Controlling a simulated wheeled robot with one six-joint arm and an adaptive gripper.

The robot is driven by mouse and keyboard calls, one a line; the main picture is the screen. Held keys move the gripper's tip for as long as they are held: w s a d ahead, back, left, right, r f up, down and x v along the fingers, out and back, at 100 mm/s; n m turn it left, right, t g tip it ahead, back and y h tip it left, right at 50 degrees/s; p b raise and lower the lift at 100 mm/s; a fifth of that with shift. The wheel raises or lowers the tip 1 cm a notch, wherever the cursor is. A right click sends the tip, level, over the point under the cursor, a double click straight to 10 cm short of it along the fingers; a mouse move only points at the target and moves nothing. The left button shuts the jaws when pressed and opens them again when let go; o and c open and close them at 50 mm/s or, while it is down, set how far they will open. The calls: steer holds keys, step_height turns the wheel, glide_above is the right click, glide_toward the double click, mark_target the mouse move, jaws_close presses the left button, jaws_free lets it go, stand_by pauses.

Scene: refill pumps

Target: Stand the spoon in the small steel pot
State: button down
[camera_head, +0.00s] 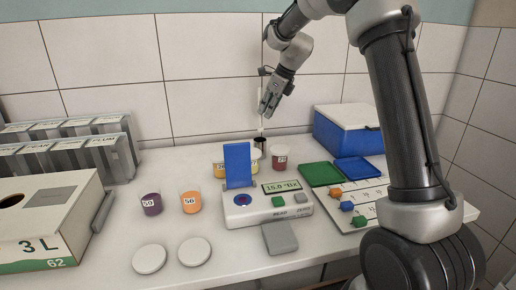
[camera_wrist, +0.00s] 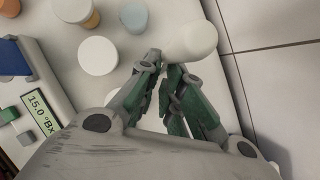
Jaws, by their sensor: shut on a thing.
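The pale spoon (camera_head: 261,122) is upright in my gripper (camera_head: 266,110), its thin lower part hanging below the fingers in the head view. In the wrist view, a pale rounded end (camera_wrist: 188,40), which looks like the spoon's bowl, sticks out beyond my gripper (camera_wrist: 163,68). The fingers are shut on the spoon. The small dark steel pot (camera_head: 260,143) stands near the wall, directly below the spoon in the head view. The spoon's lower tip meets the pot's rim in the picture; I cannot tell whether it is inside. The pot is not clearly visible in the wrist view.
Cups stand close around the pot, including a dark red one (camera_head: 279,158). The meter (camera_head: 266,206) with its blue flap (camera_head: 238,165) is in front. A blue box (camera_head: 342,133) and green tray (camera_head: 320,174) are at right. The tiled wall is close behind.

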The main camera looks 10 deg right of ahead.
mark_target(260, 129)
step_height(260, 129, down, 10)
stand_by(0.4)
steer(key=shift+f, duration=0.25)
